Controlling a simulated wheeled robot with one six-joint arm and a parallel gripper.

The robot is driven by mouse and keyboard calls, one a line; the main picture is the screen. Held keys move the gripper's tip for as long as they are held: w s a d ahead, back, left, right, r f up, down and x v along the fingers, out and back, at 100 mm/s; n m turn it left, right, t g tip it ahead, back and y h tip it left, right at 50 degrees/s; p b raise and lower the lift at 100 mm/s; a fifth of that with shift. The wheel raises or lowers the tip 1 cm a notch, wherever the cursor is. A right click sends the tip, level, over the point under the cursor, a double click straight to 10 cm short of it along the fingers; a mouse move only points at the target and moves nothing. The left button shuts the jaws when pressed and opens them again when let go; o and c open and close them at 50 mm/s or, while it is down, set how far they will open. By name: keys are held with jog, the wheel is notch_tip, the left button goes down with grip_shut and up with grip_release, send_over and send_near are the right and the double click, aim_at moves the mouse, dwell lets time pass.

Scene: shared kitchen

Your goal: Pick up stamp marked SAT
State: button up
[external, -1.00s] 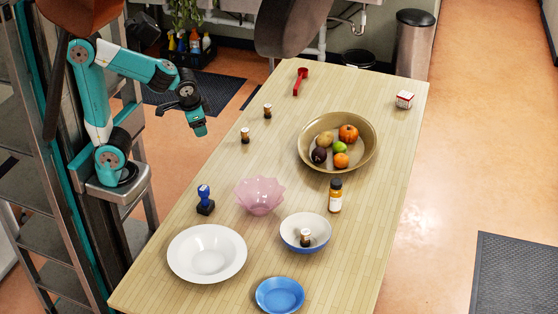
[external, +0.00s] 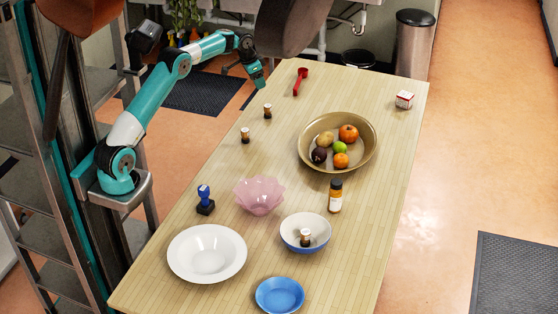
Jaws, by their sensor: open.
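A stamp with a blue handle and dark base (external: 205,200) stands upright on the table, left of the pink bowl. No SAT marking can be read on it at this size. Small brown, dark-topped pieces with pale bands also stand here: one on the table's left side (external: 245,135), one farther back (external: 267,110), and one inside the blue-and-white bowl (external: 305,237). I cannot tell whether these are stamps or small bottles. My gripper (external: 261,83) is open and empty, above the table's far left edge, well away from the blue-handled stamp and nearest the farther brown piece.
The table holds a pink scalloped bowl (external: 260,195), a white plate (external: 182,254), a blue dish (external: 280,295), a brown bottle (external: 335,196), a brass fruit bowl (external: 370,150), a red scoop (external: 299,82) and a small box (external: 404,99). The table's right side is mostly bare.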

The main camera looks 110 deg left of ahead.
aim_at(268, 106)
jog(key=p+x, duration=0.3)
jog(key=x, duration=1.2)
jog(key=shift+f, duration=0.25)
jog(key=shift+c, duration=0.2)
jog(key=c, duration=1)
